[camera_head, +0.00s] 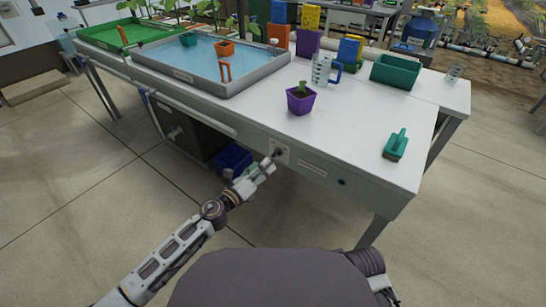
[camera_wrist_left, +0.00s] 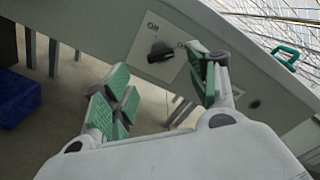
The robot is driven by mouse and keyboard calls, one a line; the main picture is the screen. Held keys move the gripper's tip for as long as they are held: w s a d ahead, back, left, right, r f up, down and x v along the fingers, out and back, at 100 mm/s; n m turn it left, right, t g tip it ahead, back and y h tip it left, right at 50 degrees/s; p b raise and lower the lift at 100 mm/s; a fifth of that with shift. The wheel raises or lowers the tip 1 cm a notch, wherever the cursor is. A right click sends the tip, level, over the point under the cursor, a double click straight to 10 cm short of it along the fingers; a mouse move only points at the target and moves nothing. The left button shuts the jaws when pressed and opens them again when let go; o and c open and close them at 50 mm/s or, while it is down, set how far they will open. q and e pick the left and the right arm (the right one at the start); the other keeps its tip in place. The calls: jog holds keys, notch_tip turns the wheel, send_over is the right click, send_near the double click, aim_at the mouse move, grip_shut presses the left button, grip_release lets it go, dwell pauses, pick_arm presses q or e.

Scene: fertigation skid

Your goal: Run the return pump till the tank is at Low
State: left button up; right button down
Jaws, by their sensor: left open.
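The plate (camera_head: 283,148) also shows in the head view. My left gripper (camera_head: 270,164) is open just in front of it. In the wrist view its green-padded fingers (camera_wrist_left: 163,88) stand apart below and beside the knob, not closed on it. A wide grey-rimmed basin (camera_head: 262,77) holds pale blue water; I cannot read a level mark. My right gripper is out of view.
A blue bin (camera_head: 232,158) is below. Floor before the bench is clear.

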aim_at(274, 156)
pick_arm(q)
jog(key=shift+x, duration=3.3)
jog(key=shift+w+d, duration=0.15)
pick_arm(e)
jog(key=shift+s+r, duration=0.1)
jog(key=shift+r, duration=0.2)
pick_arm(q)
jog(key=c, duration=1)
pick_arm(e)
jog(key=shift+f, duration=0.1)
